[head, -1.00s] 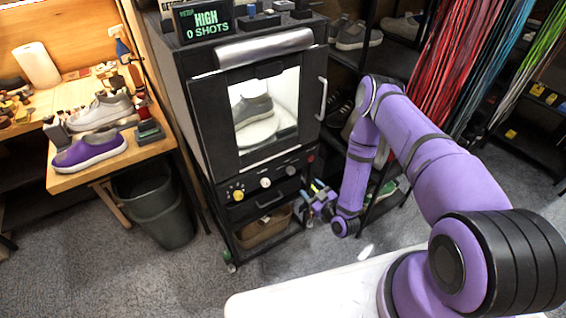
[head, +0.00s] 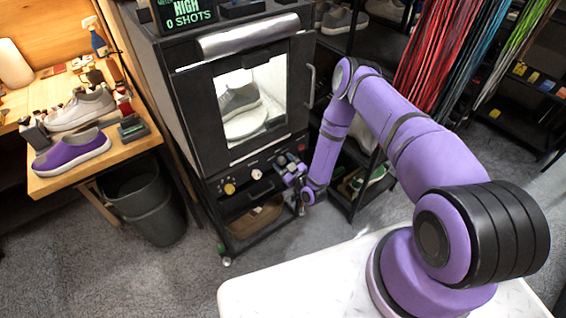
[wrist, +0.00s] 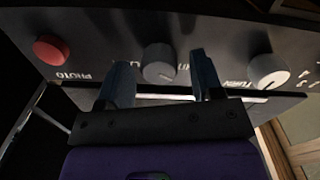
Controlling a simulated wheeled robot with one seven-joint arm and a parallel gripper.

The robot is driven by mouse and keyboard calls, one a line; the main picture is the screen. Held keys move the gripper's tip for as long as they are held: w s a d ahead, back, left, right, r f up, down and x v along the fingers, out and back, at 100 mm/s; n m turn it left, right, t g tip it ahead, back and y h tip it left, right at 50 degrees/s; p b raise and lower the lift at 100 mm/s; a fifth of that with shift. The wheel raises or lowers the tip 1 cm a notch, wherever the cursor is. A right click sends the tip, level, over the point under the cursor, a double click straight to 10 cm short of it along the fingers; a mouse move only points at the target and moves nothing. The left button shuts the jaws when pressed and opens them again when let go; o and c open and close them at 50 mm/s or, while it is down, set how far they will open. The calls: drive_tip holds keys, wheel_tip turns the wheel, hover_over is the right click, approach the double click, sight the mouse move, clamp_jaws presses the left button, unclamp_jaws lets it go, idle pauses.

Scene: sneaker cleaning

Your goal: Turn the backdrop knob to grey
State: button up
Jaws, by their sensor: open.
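The black photo booth (head: 180,120) has a control panel below its window. A grey knob (wrist: 159,58) sits between my fingertips in the wrist view, with its label mostly covered, so I cannot read whether it says backdrop. A white knob (wrist: 268,71), with lettering starting "TURN", is to its right and a red PHOTO button (wrist: 51,50) to its left. My gripper (wrist: 161,80) is open, its fingers either side of the grey knob; contact is not clear. In the head view my gripper (head: 290,168) covers that part of the panel. The backdrop (head: 272,84) inside looks white.
A grey shoe (head: 238,101) stands on a turntable inside the lit booth. A yellow knob (head: 229,188) is at the panel's left. A drawer handle bar lies just below the panel. A bin (head: 147,210) and a workbench with shoes (head: 72,153) are at left.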

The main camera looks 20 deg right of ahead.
drive_tip(key=shift+w+a, duration=0.1)
drive_tip(key=shift+w, duration=0.2)
drive_tip(key=c, duration=0.9)
drive_tip(key=m, duration=1.1)
drive_tip(key=shift+d+f+m, duration=0.1)
drive_tip(key=shift+d+m, duration=0.1)
drive_tip(key=shift+m, duration=0.2)
